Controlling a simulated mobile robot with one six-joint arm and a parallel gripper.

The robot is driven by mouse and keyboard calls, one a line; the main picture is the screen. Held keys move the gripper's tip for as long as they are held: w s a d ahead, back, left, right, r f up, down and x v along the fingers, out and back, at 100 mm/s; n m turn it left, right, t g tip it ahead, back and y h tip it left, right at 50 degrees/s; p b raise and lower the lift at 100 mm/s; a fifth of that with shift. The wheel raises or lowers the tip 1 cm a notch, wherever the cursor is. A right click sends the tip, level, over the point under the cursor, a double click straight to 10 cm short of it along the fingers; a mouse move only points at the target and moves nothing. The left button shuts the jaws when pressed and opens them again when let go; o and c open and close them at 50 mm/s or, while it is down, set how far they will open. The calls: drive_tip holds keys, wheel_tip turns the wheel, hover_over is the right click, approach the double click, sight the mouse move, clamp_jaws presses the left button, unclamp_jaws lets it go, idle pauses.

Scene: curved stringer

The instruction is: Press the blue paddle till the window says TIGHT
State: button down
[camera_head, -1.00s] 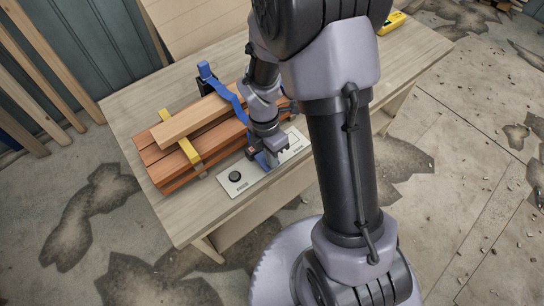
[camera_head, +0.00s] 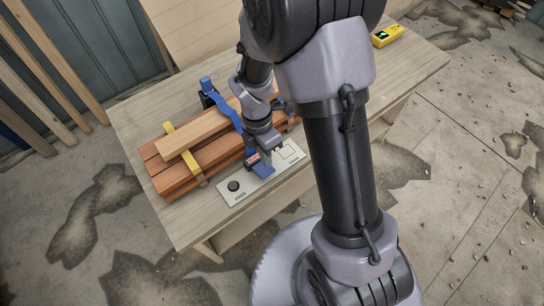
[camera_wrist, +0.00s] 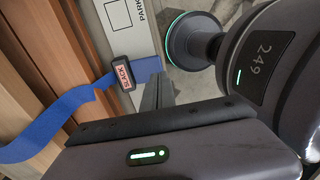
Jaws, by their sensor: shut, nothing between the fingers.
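The blue paddle (camera_head: 263,171) sticks out from the small black ratchet at the end of the blue strap (camera_head: 224,106). It also shows in the wrist view (camera_wrist: 148,69), just beyond my fingertips. The ratchet's window (camera_head: 252,160) is red in the head view and reads SLACK in the wrist view (camera_wrist: 124,74). My gripper (camera_head: 277,149) is shut and empty, right beside the paddle. In the wrist view its dark fingers (camera_wrist: 157,92) point towards the paddle; I cannot tell whether they touch it. My wrist hides part of the strap and ratchet.
The strap crosses a stack of reddish planks (camera_head: 180,180) that also has a yellow band (camera_head: 185,152). A pale panel (camera_head: 262,187) with a black knob (camera_head: 233,186) lies in front. A yellow device (camera_head: 387,36) sits at the table's far right. The table's (camera_head: 195,222) front left is clear.

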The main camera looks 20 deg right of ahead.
wheel_tip(320, 180, up, 9)
drive_tip(key=w+p, duration=0.1)
drive_tip(key=p, duration=0.1)
drive_tip(key=shift+w+a+f+p, duration=0.15)
drive_tip(key=shift+w+a+p, duration=0.2)
drive_tip(key=shift+a, duration=0.05)
drive_tip(key=shift+f, duration=0.1)
